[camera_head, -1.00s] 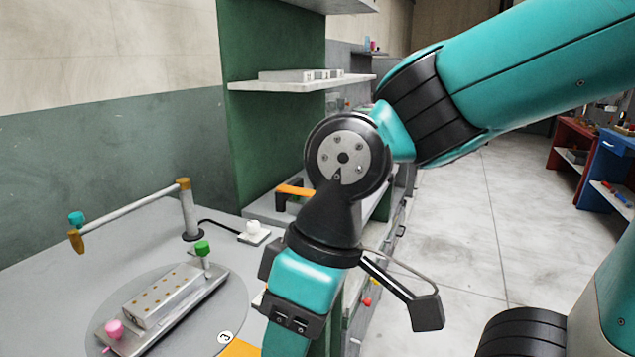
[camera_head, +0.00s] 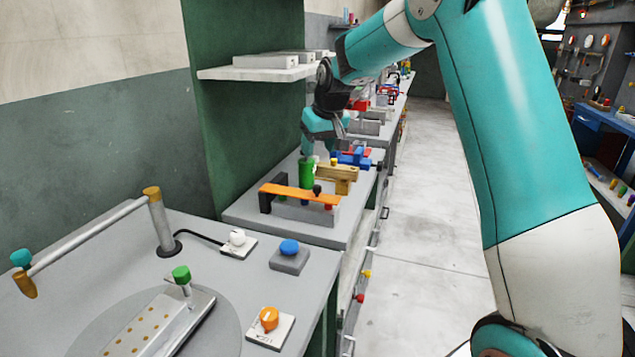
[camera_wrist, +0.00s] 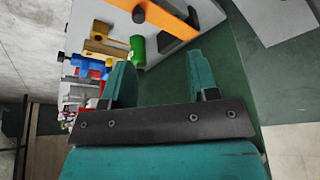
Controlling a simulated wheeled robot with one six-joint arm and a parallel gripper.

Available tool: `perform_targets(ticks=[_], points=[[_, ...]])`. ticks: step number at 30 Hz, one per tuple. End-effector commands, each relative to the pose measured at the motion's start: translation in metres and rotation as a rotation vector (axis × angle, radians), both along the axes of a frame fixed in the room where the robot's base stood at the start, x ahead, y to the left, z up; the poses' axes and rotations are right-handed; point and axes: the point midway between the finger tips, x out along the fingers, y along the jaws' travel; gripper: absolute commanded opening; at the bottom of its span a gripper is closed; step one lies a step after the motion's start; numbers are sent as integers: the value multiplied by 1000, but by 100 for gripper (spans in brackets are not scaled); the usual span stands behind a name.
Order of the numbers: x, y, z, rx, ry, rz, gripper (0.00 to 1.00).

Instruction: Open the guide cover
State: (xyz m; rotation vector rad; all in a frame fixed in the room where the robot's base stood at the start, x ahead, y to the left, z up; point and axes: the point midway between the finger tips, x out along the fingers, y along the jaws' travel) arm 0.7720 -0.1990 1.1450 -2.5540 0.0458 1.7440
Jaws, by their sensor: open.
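No part is marked as the guide cover, and I cannot tell for certain which part it is. An orange bar (camera_head: 300,194) with a black end block lies across a grey fixture on the far bench; the bar also shows at the top of the wrist view (camera_wrist: 165,15). A green cylinder (camera_head: 306,172) stands behind the bar. My gripper (camera_wrist: 162,80) is open with nothing between its teal fingers. In the head view it hangs over the far bench near the green cylinder, and its fingertips are hard to make out there.
A tan block (camera_head: 338,175) and blue parts (camera_head: 352,157) stand beyond the bar. A grey shelf (camera_head: 265,73) is on the green wall to the left. The near bench holds a blue button (camera_head: 289,247), an orange knob (camera_head: 269,318) and a lever post (camera_head: 160,222). The floor at right is clear.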

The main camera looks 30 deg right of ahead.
Motion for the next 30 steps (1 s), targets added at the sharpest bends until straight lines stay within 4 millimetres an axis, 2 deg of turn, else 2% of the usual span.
perform_targets(ticks=[1, 3, 6, 11, 24, 30], points=[[10, -18, -2, -9, -6, -33, 54], [18, -34, -6, -20, -13, -61, 54], [24, -42, -12, -25, -17, -74, 54], [32, -42, -34, -24, -14, -73, 54], [70, -46, -124, -24, -15, -72, 54], [82, -48, -154, -25, -17, -71, 54]])
